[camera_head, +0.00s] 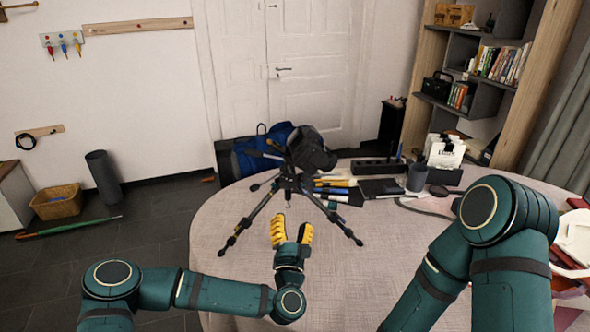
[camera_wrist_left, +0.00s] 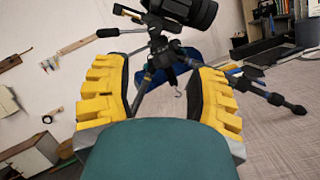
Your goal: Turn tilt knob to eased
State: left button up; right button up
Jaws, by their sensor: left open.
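A black camera (camera_head: 311,151) sits on a small dark tripod (camera_head: 286,184) that stands on the round table (camera_head: 250,280). The tilt knob cannot be made out clearly at the tripod head. In the left wrist view the tripod head (camera_wrist_left: 160,42) shows ahead, with a handle reaching left. My left gripper (camera_head: 291,232) has yellow fingers and is open and empty, in front of the tripod and apart from it. The left wrist view shows its two fingers (camera_wrist_left: 163,95) spread wide, with the tripod beyond and between them. My right gripper is not in view.
Behind the tripod are a blue bag (camera_head: 262,150) and flat items on the table. The front middle of the table is clear.

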aim_at(292, 181)
pick_arm(q)
jog(key=shift+n, duration=0.3)
jog(key=x, duration=0.9)
jog(key=b+x, duration=0.1)
jog(key=x, duration=0.4)
jog(key=shift+w+a+r, duration=0.1)
jog(key=shift+a+r, duration=0.15)
jog(key=shift+a, duration=0.1)
grip_shut()
